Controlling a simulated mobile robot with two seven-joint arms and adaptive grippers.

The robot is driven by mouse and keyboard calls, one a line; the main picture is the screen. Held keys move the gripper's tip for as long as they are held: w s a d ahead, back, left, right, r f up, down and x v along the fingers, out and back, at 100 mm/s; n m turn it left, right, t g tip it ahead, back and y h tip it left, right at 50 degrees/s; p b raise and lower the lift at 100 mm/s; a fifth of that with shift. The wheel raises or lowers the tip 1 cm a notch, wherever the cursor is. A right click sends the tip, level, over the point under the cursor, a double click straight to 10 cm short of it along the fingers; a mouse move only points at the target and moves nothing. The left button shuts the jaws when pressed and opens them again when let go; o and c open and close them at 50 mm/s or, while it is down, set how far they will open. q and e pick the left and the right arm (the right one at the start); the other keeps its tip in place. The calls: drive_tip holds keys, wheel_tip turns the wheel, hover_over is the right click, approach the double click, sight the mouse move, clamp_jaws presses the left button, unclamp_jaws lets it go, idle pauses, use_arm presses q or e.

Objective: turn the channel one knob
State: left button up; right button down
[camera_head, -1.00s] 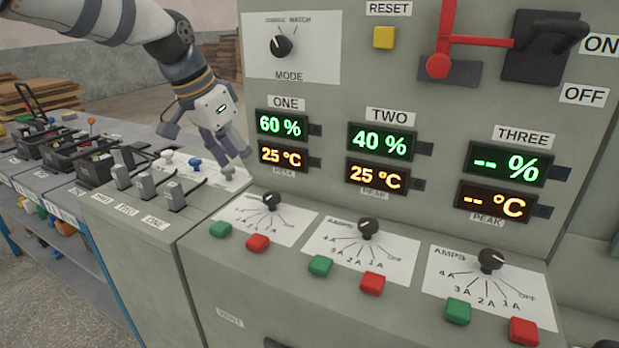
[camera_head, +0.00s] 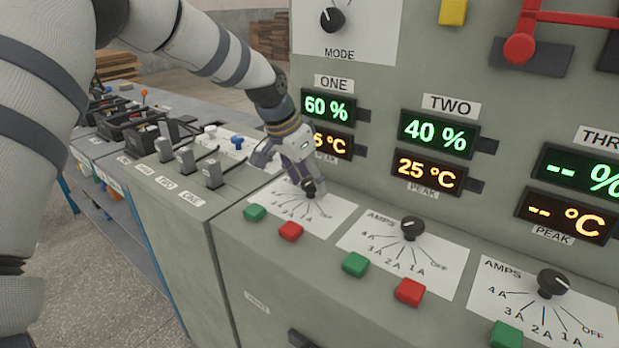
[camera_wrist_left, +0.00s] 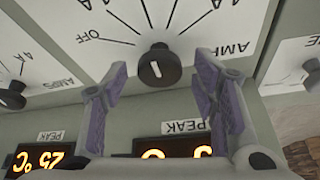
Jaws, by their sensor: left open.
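The channel one knob (camera_head: 313,188) is a black round knob on a white AMPS dial plate (camera_head: 335,212), below the ONE display reading 60 %. My left gripper (camera_head: 290,172) is open and hangs over it, partly hiding it. In the left wrist view, the knob (camera_wrist_left: 157,66), with a white pointer mark, lies just ahead of and between the two spread fingertips (camera_wrist_left: 162,76). I cannot tell whether a finger touches it; a gap shows on both sides. The dial appears upside down there, with OFF left of the knob. My right gripper is out of view.
A green button (camera_head: 255,212) and a red button (camera_head: 291,231) sit in front of the dial. Channel two's knob (camera_head: 411,228) and channel three's knob (camera_head: 553,283) stand to the right. Grey levers (camera_head: 211,172) stand to the left. The upright panel with displays rises behind.

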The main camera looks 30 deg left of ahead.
use_arm(q)
drive_tip(key=shift+r, duration=0.1)
drive_tip(key=c, duration=1.1)
drive_tip(key=shift+d+r+n+y+p, duration=0.1)
drive_tip(key=shift+n+y+p, duration=0.25)
drive_tip(key=shift+n, duration=0.75)
drive_tip(key=n+y, duration=0.1)
drive_tip(key=n, duration=0.2)
drive_tip(key=shift+n+y, duration=0.25)
drive_tip(key=shift+n, duration=0.05)
drive_tip(key=n+y, duration=0.1)
drive_tip(key=n, duration=0.2)
drive_tip(key=n+g+y, duration=0.1)
drive_tip(key=n, duration=0.1)
drive_tip(key=shift+d+f+n, duration=0.2)
drive_tip(key=shift+n, duration=0.2)
